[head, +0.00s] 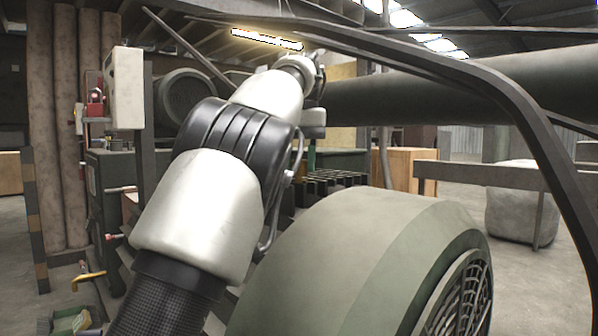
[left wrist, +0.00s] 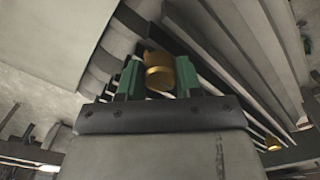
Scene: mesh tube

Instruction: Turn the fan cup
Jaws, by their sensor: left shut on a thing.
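A short brass-coloured round piece, seemingly the fan cup (left wrist: 160,76), sits between the green fingers of my left gripper (left wrist: 158,79) in the left wrist view. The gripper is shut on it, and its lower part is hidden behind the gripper. In the head view my left arm rises from the bottom left, and its hand end is at the upper middle; the fingers and the cup cannot be made out there. A large grey-green round housing with a grille, seemingly the fan (head: 340,250), fills the lower right. My right gripper is not in view.
A dark curved bar (head: 500,90) arches over the housing. A wall box (head: 127,88) and a dark cabinet stand behind my arm on the left. A second brass piece (left wrist: 272,143) shows in the left wrist view beside grey slats.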

